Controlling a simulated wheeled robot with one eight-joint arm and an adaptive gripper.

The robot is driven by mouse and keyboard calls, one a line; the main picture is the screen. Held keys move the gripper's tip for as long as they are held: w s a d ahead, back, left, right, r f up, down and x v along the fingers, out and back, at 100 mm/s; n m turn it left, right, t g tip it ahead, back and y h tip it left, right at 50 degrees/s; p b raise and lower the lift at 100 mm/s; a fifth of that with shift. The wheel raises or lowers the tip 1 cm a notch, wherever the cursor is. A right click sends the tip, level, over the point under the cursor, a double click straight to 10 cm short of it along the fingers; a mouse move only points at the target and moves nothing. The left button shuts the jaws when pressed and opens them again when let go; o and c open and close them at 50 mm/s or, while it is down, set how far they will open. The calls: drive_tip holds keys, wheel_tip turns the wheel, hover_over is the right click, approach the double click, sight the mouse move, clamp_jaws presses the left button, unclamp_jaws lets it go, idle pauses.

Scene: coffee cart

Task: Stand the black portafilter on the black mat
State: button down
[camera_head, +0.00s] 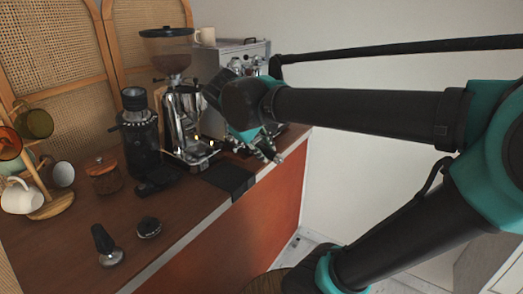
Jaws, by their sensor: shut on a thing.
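The black mat (229,179) lies flat at the front edge of the brown counter, in front of the espresso machine. My gripper (268,153) is low over the counter's right end, to the right of and behind the mat, pointing down and toward the right. It is shut on the black portafilter, which is small and dark here and mostly lost among the fingers. I cannot make out its outline or its tilt. The bare surface of the mat shows nothing standing on it.
The silver espresso machine (215,65) stands behind my arm. Grinders (139,140) (183,120) stand left of the mat. The counter's front edge is near the mat.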

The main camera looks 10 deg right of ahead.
drive_tip(key=s+d, duration=0.8)
drive_tip(key=shift+d, duration=0.15)
idle(0.6)
drive_tip(key=shift+s, duration=0.1)
